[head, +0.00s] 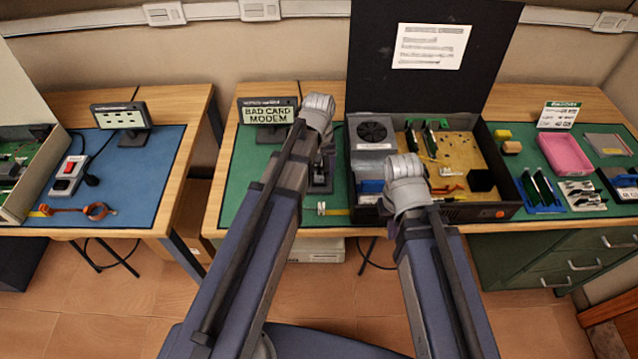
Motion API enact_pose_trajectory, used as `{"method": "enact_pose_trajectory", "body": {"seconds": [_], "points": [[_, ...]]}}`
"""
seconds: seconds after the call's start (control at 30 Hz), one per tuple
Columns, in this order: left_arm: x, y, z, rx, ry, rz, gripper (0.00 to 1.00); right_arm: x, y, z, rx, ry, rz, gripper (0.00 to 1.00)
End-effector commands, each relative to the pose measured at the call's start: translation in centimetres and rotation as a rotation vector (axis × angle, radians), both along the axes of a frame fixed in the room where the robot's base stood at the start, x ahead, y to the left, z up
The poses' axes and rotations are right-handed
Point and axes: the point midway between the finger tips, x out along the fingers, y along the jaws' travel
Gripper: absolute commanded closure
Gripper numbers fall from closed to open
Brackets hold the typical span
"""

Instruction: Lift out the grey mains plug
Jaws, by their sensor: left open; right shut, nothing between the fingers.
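I cannot make out a grey mains plug for certain. On the left bench's blue mat, a grey socket block (57,190) with a red switch (67,168) stands beside a dark plug-like piece (91,180) on a black cable; whether that piece is in a socket I cannot tell. My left gripper (320,184) hangs dark over the green mat of the middle bench, left of the open black case. It is open, and its fingers are hard to make out. My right wrist is over the case's front edge and hides its gripper.
The open black case (470,213) has its lid upright behind it. A "BAD CARD MODEM" sign (268,112) stands left of it. A pink tray (565,154) and small parts lie to its right. A copper-coloured strap (97,211) lies on the blue mat (150,170). A floor gap separates the benches.

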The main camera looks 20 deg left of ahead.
Motion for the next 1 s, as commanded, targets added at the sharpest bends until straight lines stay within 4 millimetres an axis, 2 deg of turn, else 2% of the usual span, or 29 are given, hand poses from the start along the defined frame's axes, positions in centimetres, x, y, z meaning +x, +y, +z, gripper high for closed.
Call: {"method": "enact_pose_trajectory", "body": {"seconds": [0.03, 0.3, 0.9, 1.0], "points": [[0.02, 0.02, -0.79, 0.0, 0.0, 0.0, 0.28, 0.01, 0.0, -0.78, 0.0, 0.0, 0.0, 1.0], [0.02, 0.02, -0.62, 0.0, 0.0, 0.0, 0.28, 0.0, 0.0, -0.62, 0.0, 0.0, 0.0, 1.0], [0.02, 0.02, -0.63, 0.0, 0.0, 0.0, 0.94, 0.0, 0.0, -0.62, 0.0, 0.0, 0.0, 1.0], [0.02, 0.02, -0.63, 0.0, 0.0, 0.0, 0.94, 0.0, 0.0, -0.62, 0.0, 0.0, 0.0, 1.0]]}}
